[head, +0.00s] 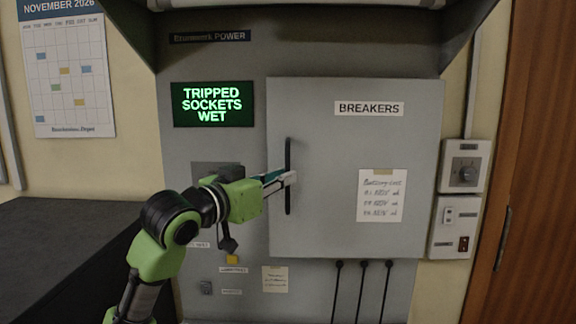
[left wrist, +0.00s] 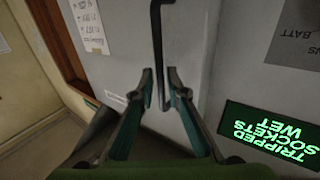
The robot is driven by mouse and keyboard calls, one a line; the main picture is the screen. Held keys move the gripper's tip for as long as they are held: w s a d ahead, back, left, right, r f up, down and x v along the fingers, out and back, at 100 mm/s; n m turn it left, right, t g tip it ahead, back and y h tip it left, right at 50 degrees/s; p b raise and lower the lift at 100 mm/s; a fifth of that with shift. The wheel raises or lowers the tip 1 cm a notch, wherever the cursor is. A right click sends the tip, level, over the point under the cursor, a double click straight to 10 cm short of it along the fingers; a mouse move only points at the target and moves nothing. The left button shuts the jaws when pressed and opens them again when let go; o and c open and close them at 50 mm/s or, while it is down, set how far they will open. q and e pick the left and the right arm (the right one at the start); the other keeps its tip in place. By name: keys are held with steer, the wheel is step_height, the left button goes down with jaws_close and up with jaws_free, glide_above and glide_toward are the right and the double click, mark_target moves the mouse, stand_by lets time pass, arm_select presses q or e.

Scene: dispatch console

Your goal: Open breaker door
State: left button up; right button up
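The breaker door (head: 330,215) is a grey panel labelled BREAKERS, and it looks closed against the cabinet. Its black vertical bar handle (head: 288,150) is near the door's left edge. My left gripper (head: 290,178) is at the middle of the handle. In the left wrist view the handle (left wrist: 157,40) runs between the two fingertips of my left gripper (left wrist: 160,80). The fingers are part-way together, with small gaps seeming to show beside the bar. My right gripper is in neither view.
A green-lit display (head: 213,104) reading TRIPPED SOCKETS WET is left of the door. A paper note (head: 382,195) is on the door. Switch boxes (head: 464,167) and a wooden door (head: 535,170) are to the right. A dark desktop (head: 60,250) is at the left.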

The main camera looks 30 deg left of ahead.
arm_select(q)
steer(key=shift+w+p, duration=0.35)
steer(key=shift+w, duration=0.95)
jaws_close()
